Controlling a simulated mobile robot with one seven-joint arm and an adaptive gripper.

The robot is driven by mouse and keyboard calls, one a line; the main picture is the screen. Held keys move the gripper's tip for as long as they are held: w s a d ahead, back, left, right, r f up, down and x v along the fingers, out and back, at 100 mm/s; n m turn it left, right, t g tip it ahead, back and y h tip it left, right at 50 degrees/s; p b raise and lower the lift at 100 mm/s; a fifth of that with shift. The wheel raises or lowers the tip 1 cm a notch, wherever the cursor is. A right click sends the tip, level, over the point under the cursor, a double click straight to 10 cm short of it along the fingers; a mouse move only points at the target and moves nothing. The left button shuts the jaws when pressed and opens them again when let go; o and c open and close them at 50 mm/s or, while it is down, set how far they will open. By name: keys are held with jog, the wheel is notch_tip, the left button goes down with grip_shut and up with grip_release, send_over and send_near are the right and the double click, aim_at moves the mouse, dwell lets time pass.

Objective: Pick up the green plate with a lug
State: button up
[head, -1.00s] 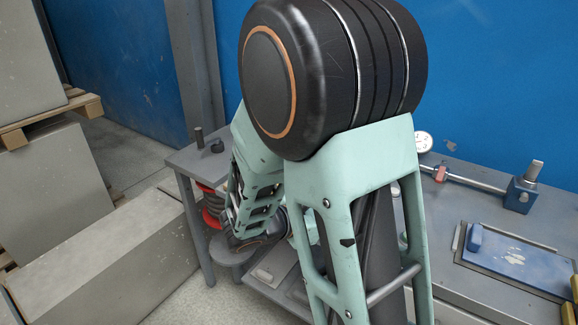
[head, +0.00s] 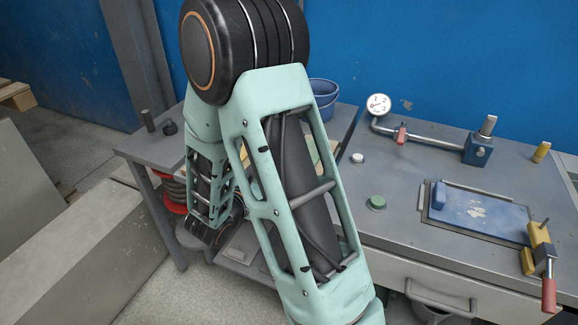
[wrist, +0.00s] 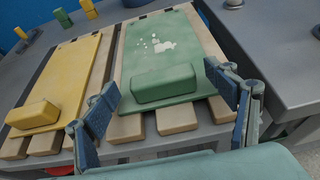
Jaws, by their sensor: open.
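The green plate (wrist: 185,35) lies on wooden battens in the wrist view, its face marked with white patches. Its raised block-shaped lug (wrist: 165,84) is at the near end. My gripper (wrist: 160,82) is open, with one blue finger pad to the left of the lug and one to the right. The fingers appear apart from the lug; their height above it is hard to judge. In the head view my arm hides the gripper and most of the area around it.
A yellow plate with a lug (wrist: 65,85) lies close to the left of the green one. In the head view, a blue plate (head: 485,217), a dial gauge (head: 378,105) and a yellow clamp with a red handle (head: 541,255) occupy the right-hand bench. A blue bucket (head: 324,95) stands behind my arm.

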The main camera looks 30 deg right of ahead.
jog(key=shift+x, duration=1.6)
jog(key=shift+s+d, duration=0.1)
jog(key=shift+c, duration=0.3)
jog(key=c, duration=1.5)
jog(key=shift+r, duration=0.15)
jog(key=shift+c, duration=0.7)
